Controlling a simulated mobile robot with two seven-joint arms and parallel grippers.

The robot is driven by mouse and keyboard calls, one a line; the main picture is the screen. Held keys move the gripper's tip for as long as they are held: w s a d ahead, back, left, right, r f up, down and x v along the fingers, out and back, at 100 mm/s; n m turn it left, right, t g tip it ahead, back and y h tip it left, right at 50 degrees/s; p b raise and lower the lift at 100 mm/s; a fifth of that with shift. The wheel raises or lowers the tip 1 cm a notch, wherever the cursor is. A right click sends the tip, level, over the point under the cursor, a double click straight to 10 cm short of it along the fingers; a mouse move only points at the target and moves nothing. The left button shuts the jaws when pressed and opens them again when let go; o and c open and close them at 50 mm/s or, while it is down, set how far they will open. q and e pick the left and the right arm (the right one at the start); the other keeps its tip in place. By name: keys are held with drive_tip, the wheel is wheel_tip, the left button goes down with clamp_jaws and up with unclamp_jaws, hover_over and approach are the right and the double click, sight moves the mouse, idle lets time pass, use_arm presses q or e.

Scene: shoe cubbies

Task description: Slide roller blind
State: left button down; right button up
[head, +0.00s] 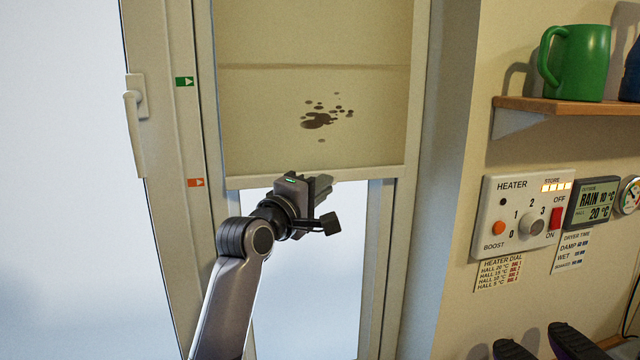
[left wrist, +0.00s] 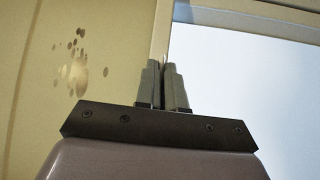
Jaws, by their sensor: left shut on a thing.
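The roller blind (head: 380,110) is a beige sheet covering the upper part of the window, with dark brown stains near its middle. Its pale bottom bar (head: 380,173) hangs a little above the middle of the picture, with bright glass below it. My left gripper (head: 322,184) is at this bar, near its middle, and is shut on it. In the left wrist view the two fingers (left wrist: 167,84) stand close together at the blind's edge, with the stained blind (left wrist: 110,60) on the left and bright glass on the right. My right gripper is not in view.
A green arrow marker (head: 185,81) and a red arrow marker (head: 195,182) sit on the frame left of the blind. A window handle (head: 134,120) is further left. A heater panel (head: 520,215) and a shelf (head: 570,106) with a green mug (head: 580,62) are on the right wall.

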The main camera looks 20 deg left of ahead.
use_arm(q)
drive_tip(key=c, duration=1.2)
unclamp_jaws()
drive_tip(key=shift+c, duration=0.2)
drive_tip(key=shift+s, duration=0.1)
drive_tip(key=v, duration=0.6)
drive_tip(key=shift+s, duration=0.4)
drive_tip(key=shift+a+f, duration=0.1)
drive_tip(key=shift+f, duration=0.05)
